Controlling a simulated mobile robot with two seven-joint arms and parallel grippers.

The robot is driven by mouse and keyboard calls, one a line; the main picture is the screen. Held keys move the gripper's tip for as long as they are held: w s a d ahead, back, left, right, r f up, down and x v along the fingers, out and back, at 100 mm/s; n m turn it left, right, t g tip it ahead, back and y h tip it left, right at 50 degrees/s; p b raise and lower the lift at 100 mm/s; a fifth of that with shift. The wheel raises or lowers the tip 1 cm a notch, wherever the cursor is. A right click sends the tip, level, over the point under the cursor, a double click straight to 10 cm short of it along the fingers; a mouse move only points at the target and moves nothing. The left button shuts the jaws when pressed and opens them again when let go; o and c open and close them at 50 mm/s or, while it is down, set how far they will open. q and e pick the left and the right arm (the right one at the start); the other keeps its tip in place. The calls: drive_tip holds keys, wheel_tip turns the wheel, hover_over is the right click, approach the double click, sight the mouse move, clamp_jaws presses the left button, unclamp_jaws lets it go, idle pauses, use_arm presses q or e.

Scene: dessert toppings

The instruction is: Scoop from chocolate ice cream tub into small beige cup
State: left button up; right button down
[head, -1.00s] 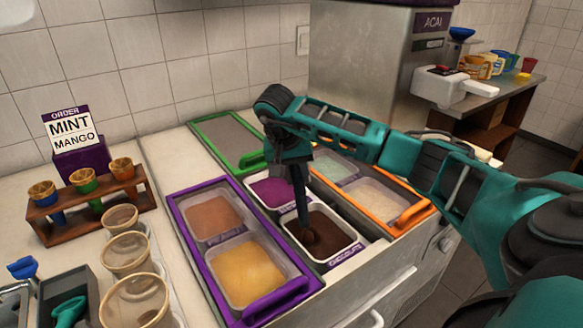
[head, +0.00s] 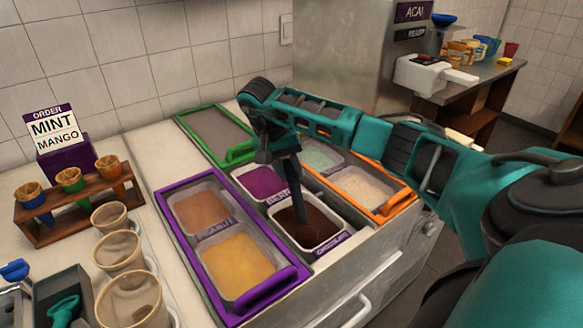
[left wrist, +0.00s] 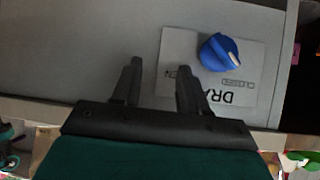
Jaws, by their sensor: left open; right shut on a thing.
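The chocolate tub (head: 326,242), a white-rimmed tub of dark brown ice cream, sits in the counter at the middle of the head view. My right gripper (head: 285,152) is above it, shut on a dark blue scoop (head: 294,188). The scoop points steeply down and its lower end is at the brown surface; its head is hard to make out. The small beige cup (head: 110,216) stands at the left, the farthest and smallest in a row of beige cups. My left gripper (left wrist: 159,68) is open and empty in the left wrist view, with a grey panel beyond it.
A purple-framed lid (head: 168,212) covers two tubs left of the chocolate. A purple-filled tub (head: 260,181) lies behind it, and an orange-framed lid (head: 397,204) right. A cone rack (head: 40,232) stands behind the cups. A blue knob (left wrist: 218,52) is on the grey panel.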

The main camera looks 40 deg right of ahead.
drive_tip(key=shift+w+r+p, duration=0.2)
drive_tip(key=shift+w+r, duration=0.05)
drive_tip(key=shift+r, duration=0.5)
drive_tip(key=shift+w+r+p, duration=0.2)
drive_tip(key=shift+r, duration=0.5)
wheel_tip(320, 180, up, 7)
drive_tip(key=w, duration=0.2)
drive_tip(key=shift+d, duration=0.15)
drive_tip(key=shift+w, duration=0.1)
